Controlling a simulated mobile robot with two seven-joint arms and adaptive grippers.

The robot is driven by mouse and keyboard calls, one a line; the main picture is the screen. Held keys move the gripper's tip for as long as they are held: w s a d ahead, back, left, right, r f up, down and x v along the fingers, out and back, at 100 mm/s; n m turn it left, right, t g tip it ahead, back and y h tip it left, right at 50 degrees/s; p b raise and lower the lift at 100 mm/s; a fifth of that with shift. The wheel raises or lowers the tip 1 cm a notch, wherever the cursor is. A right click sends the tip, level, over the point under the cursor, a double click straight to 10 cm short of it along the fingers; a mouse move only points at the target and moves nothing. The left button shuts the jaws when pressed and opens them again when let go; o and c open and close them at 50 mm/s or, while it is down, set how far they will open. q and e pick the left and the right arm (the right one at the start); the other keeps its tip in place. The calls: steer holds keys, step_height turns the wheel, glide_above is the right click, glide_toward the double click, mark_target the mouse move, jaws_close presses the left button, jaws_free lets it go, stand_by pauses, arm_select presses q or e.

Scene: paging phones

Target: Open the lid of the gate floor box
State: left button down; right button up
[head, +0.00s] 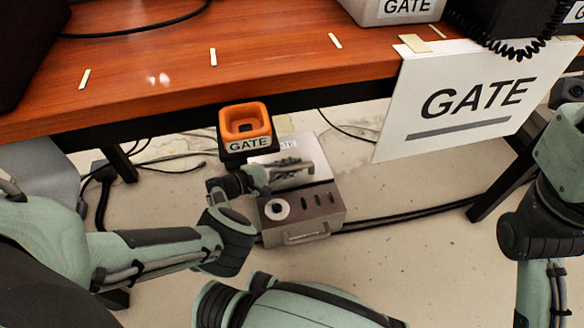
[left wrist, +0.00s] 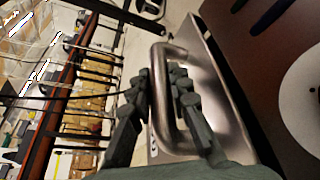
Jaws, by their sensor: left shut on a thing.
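The gate floor box (head: 322,201) is a grey-brown metal box on the floor under the table. Its front part has dark slots and a white round disc, and a second handle is on its front side. The silver lid (head: 312,150) covers the rear part; I cannot tell whether it is slightly raised. My left gripper (head: 296,171) is over the lid. In the left wrist view its fingers (left wrist: 160,100) are shut around the metal bar handle (left wrist: 170,52) on the lid (left wrist: 222,85). The fingers hide part of the handle. My right gripper is out of view.
The wooden table (head: 150,55) overhangs behind, with a white GATE sign (head: 455,105) at right. Black cables (head: 410,216) run along the floor. The floor in front is mostly clear.

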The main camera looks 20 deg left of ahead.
arm_select(q)
steer(key=w+a+r+n+g+p, duration=0.2)
steer(key=w+a+r+n+p, duration=0.1)
steer(key=w+r, duration=0.4)
steer(key=shift+a+r+n, duration=0.3)
steer(key=shift+a+r, duration=0.25)
steer(key=shift+a, duration=0.15)
steer(key=c, duration=1.7)
jaws_free()
steer(key=shift+s, duration=0.1)
